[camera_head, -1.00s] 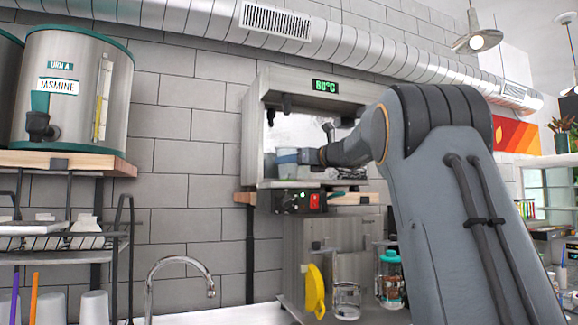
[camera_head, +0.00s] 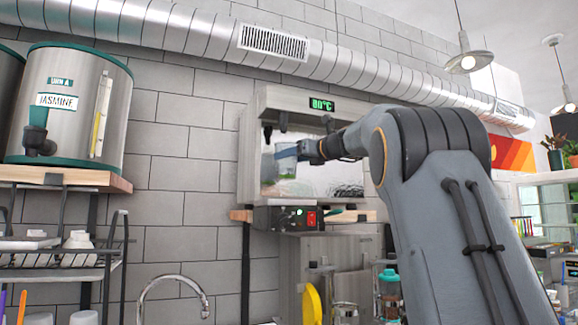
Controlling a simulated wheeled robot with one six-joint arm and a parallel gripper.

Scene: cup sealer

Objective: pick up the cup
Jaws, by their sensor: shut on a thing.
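The cup (camera_head: 286,161) is a small translucent cup with a bluish upper part and greenish contents. It is inside the opening of the cup sealer (camera_head: 262,108), on the left side, and looks raised above the machine's base. My gripper (camera_head: 299,152) reaches in from the right and is shut on the cup near its upper part. The fingertips are small in view and partly hidden by the cup and the wrist. The sealer's display reads 80°C, and its front has a red switch (camera_head: 311,218).
The sealer stands on a wooden shelf (camera_head: 240,215). Its top and side walls frame the cup closely. A steel urn (camera_head: 75,105) stands at the left, above a wire rack (camera_head: 60,250). A faucet (camera_head: 175,285), yellow object (camera_head: 312,303) and teal-lidded jar (camera_head: 389,290) are below.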

